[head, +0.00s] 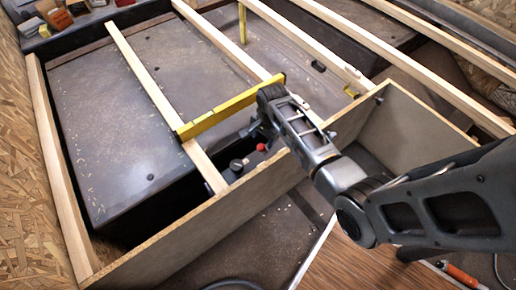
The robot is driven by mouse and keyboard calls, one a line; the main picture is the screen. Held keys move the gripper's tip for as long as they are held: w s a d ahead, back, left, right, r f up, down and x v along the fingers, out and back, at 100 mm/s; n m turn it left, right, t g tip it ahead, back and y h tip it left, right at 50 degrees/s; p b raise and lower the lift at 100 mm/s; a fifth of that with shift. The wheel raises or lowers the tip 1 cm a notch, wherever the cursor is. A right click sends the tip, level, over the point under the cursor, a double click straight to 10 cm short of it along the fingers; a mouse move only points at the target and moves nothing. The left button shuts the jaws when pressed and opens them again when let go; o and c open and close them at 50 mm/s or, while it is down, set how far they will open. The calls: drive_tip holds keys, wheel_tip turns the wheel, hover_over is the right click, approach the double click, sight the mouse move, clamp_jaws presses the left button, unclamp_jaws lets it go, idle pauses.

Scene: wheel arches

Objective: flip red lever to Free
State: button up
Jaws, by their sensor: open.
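A small red part (261,147), which looks like the red lever's end, shows low in the gap between the wooden slats and the front board. A round black knob (237,165) is just left of it. My gripper (251,131) is open, slightly above and left of the red part in the picture, and looks empty. I cannot tell whether it touches anything. The lever's base and any Free marking are hidden or too small to read.
A yellow bar (225,107) lies across the slats close behind my gripper. A wooden slat (150,84) runs past on the left. The front board (215,225) stands as an edge before the knobs. An orange-handled tool (462,275) lies at lower right.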

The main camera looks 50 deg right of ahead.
sight(262, 146)
drive_tip(key=f+b, duration=0.1)
drive_tip(key=f, duration=0.1)
drive_tip(key=f+b, duration=0.1)
drive_tip(key=f, duration=0.4)
drive_tip(key=shift+w+f+b, duration=0.25)
drive_tip(key=shift+w+b, duration=0.15)
clamp_jaws()
